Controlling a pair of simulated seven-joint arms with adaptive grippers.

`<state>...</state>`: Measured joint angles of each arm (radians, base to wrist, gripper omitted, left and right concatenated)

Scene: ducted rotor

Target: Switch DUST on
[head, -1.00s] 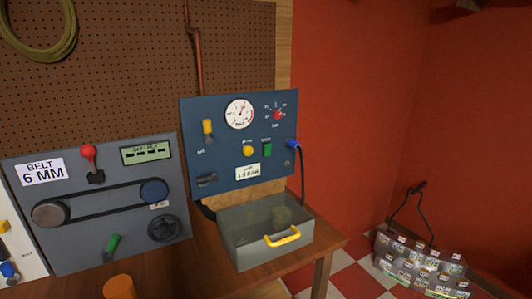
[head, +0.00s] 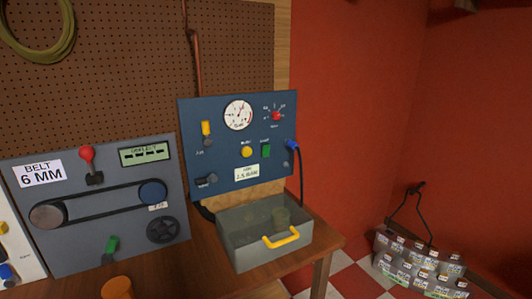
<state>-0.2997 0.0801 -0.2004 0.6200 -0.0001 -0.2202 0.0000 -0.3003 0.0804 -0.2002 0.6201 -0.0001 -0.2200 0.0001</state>
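A blue control panel (head: 225,160) stands upright against the pegboard. It carries a yellow-topped lever (head: 206,129) at its left, a yellow button (head: 247,151), a green switch (head: 266,151), a red-centred dial knob (head: 276,116) and a dark switch (head: 207,181) at its lower left. A round white gauge (head: 238,114) is near its top. The small labels are too blurred to read, so I cannot tell which control is DUST or its setting. Neither of my grippers is in view.
A grey tray (head: 245,246) with a yellow handle (head: 281,239) is below the panel. A grey belt panel (head: 115,225) with a red-knobbed lever (head: 87,155) stands to the left. An orange cylinder (head: 117,288) is at the front. A blue-plugged cable (head: 301,175) hangs at the panel's right.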

